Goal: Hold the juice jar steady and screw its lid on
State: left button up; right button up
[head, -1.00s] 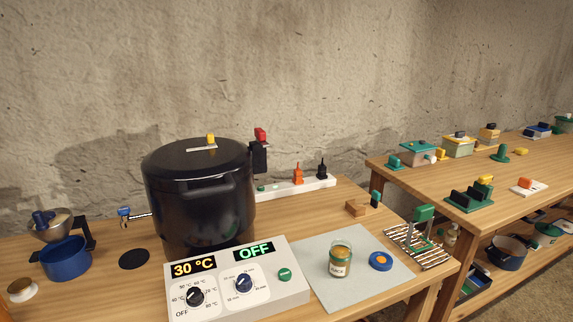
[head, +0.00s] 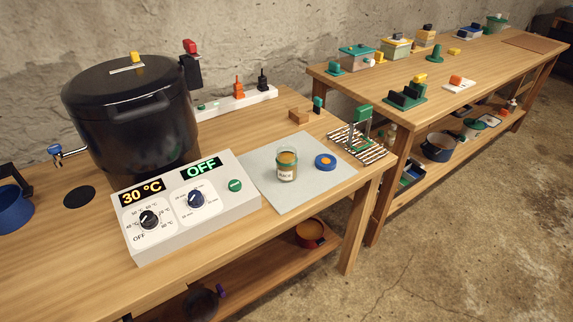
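The juice jar (head: 287,168) is a small glass jar with orange-brown contents, a green band near the top and a white label. It stands upright and uncapped on the pale grey mat (head: 262,196). A blue round lid (head: 325,162) with an orange centre lies flat on the mat to the right of the jar, apart from it. Neither of my grippers shows in the head view.
A large black canner (head: 130,115) stands at the left behind a white control box (head: 190,205) reading 30 °C and OFF. A wire rack (head: 362,146) with a green-handled tool stands right of the mat. A second table (head: 470,72) holds several items.

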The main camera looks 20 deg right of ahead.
aim_at(325, 162)
jog(key=i+l+u, duration=0.15)
jog(key=l, duration=0.2)
jog(key=i+l+u, duration=0.1)
jog(key=l, duration=0.3)
jog(key=i+l+u, duration=0.15)
jog(key=l, duration=0.25)
jog(key=i+l+u, duration=0.15)
jog(key=l, duration=0.3)
jog(key=i+l+u, duration=0.1)
jog(key=l, duration=0.3)
